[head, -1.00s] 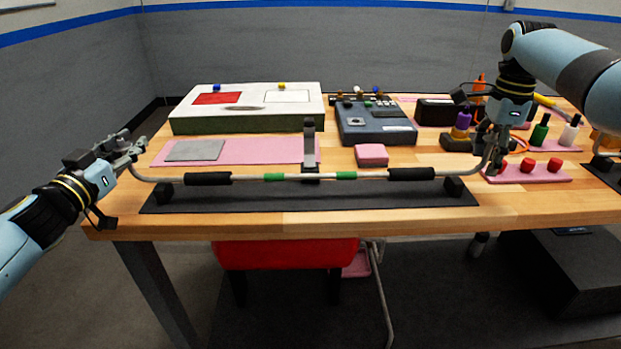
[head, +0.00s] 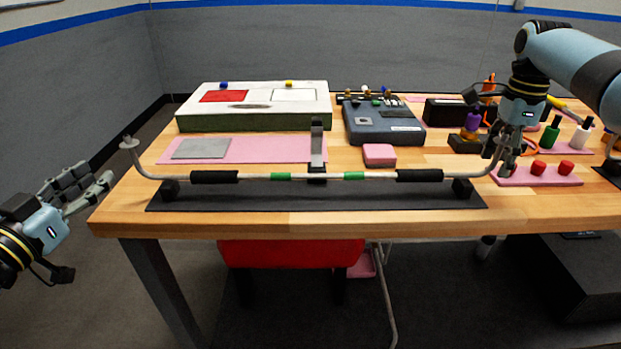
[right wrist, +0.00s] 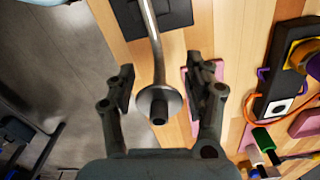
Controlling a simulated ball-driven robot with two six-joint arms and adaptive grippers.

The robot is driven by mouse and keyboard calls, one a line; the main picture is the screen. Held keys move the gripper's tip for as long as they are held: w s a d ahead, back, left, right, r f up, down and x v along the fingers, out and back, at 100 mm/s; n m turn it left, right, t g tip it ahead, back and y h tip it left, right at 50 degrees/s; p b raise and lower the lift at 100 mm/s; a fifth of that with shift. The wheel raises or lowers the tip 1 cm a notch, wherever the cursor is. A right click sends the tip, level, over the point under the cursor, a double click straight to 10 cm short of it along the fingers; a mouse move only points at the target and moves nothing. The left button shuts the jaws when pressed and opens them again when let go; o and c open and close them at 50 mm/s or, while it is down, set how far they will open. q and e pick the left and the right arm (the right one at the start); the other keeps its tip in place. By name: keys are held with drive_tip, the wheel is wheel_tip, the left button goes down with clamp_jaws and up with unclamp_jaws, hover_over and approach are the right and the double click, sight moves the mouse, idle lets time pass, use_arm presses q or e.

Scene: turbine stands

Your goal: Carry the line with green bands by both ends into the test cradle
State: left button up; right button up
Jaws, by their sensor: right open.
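The line with green bands (head: 380,176) is a silver tube with black sleeves and upturned flared ends. It lies level across the test cradle (head: 320,198), a dark plate with black end blocks, and appears to rest on those blocks. My left gripper (head: 95,183) is open and empty, off the table's left edge, apart from the line's left end. My right gripper (head: 503,160) is at the line's right end. In the right wrist view, my right gripper (right wrist: 160,78) is open, with the line's flared end (right wrist: 158,103) between its fingers, with gaps on both sides.
Behind the line are a pink mat (head: 250,149), a white-topped box (head: 255,106), a pink block (head: 379,154) and a dark device (head: 383,122). A pink strip with red knobs (head: 540,178) lies close to my right gripper. A red seat (head: 290,252) is under the table.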

wheel_tip(320, 180, up, 12)
idle(0.5)
drive_tip(key=shift+a, duration=0.1)
